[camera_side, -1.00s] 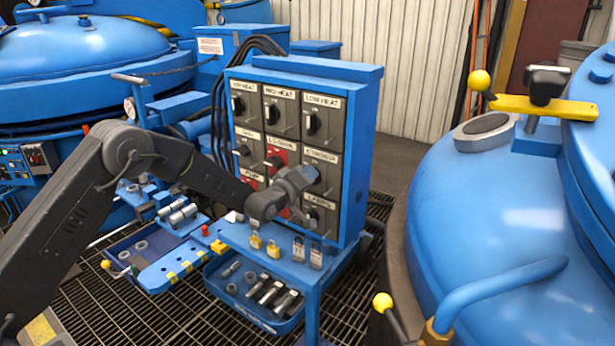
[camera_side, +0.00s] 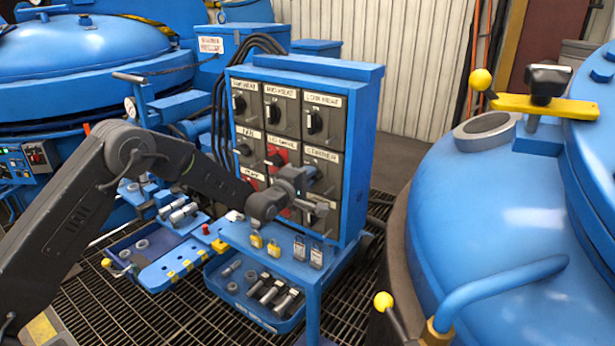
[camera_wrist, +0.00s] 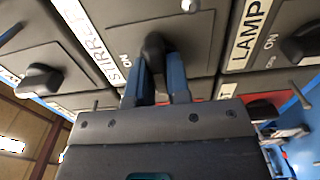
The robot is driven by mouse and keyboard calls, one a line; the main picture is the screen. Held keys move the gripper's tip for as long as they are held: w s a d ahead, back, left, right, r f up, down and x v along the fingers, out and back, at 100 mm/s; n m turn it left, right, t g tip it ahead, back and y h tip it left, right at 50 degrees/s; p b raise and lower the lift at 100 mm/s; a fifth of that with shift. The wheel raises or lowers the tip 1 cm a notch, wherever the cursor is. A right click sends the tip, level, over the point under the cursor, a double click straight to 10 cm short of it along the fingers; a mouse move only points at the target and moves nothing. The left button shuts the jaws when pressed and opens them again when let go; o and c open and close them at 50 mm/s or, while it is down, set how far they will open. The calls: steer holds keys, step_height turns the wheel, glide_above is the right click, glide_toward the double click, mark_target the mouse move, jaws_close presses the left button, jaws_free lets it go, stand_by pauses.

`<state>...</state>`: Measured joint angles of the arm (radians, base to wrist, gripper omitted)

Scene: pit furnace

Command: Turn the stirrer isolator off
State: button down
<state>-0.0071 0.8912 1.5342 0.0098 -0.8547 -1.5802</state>
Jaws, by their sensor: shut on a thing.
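The stirrer isolator (camera_side: 330,166) is a dark box with a white label in the right column, middle row of the blue switch panel. In the wrist view its plate (camera_wrist: 192,40) fills the top middle, with the STIRRER label to the left and an ON mark beside the knob. My gripper (camera_wrist: 160,72) has its two blue fingers on either side of the black knob (camera_wrist: 154,44), shut on it. The fingers hide part of the knob, so its exact setting is unclear. In the side view my gripper (camera_side: 312,192) is in front of the panel and covers part of the isolator.
Other isolators surround it, including the lamp isolator (camera_wrist: 300,45) and a red-plated one (camera_side: 278,155). A blue furnace vessel (camera_side: 500,220) stands at the right.

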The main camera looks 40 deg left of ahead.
stand_by(0.4)
steer(key=c, duration=1.1)
jaws_free()
steer(key=s, duration=1.4)
steer(key=shift+w, duration=0.1)
